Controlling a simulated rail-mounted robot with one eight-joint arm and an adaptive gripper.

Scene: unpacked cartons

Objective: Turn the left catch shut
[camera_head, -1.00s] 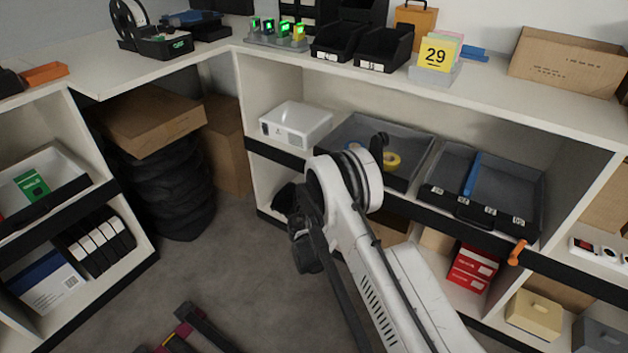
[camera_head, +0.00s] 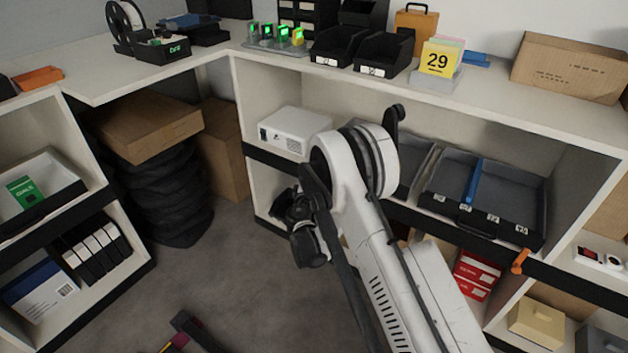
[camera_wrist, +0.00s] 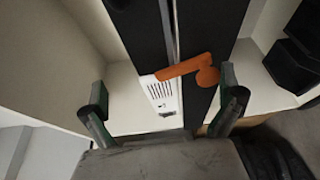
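In the wrist view an orange catch (camera_wrist: 187,70) sits on the black shelf-edge strips, its round hub to the right and its lever pointing left across the pale seam. My gripper (camera_wrist: 166,92) is open, with one finger on each side of the catch's lower area and nothing between them that it grips. I cannot tell whether a finger touches the catch. In the head view my gripper (camera_head: 287,208) is by the left end of the shelf unit, partly hidden by my arm. The left catch is hidden there. Another orange catch (camera_head: 519,261) shows on the right shelf edge.
A white box-like device (camera_head: 293,133) stands on the shelf behind my gripper; it also shows in the wrist view (camera_wrist: 160,94). An open grey case (camera_head: 484,196) lies further right. Floor in front is mostly clear.

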